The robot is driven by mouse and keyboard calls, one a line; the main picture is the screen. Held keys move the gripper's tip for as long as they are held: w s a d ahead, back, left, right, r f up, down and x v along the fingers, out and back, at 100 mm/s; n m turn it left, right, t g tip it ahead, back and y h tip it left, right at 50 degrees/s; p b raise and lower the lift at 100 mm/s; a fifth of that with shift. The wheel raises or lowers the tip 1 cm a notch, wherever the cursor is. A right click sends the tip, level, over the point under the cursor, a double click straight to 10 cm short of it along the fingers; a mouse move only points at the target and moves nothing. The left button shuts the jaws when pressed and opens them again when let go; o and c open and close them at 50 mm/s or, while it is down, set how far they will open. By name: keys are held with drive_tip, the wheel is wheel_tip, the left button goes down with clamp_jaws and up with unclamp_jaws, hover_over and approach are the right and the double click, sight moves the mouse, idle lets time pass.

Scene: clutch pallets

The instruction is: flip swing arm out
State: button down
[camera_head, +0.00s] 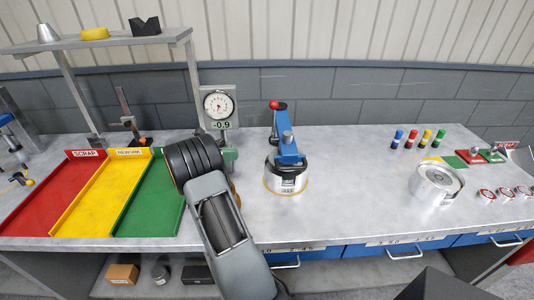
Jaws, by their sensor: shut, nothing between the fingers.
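The blue swing arm (287,143) stands in the middle of the bench, over a round silver fixture (286,177) with a yellowish rim at its base. A red knob (274,105) tops its upper end and a grey cylinder sits on its front. Whether it is latched cannot be told. My arm rises from the bottom edge to the left of the fixture, apart from it in the picture. Its black banded part is in front of the green tray's edge. My gripper's fingers do not show.
A dial gauge (218,105) with a "-0.9" display stands behind my arm. Red (65,197), yellow (100,200) and green (150,205) trays lie left. A silver round part (436,183) and several coloured pegs are right. Bench between fixture and silver part is clear.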

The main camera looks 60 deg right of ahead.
drive_tip(key=p+x, duration=0.3)
drive_tip(key=x, duration=1.1)
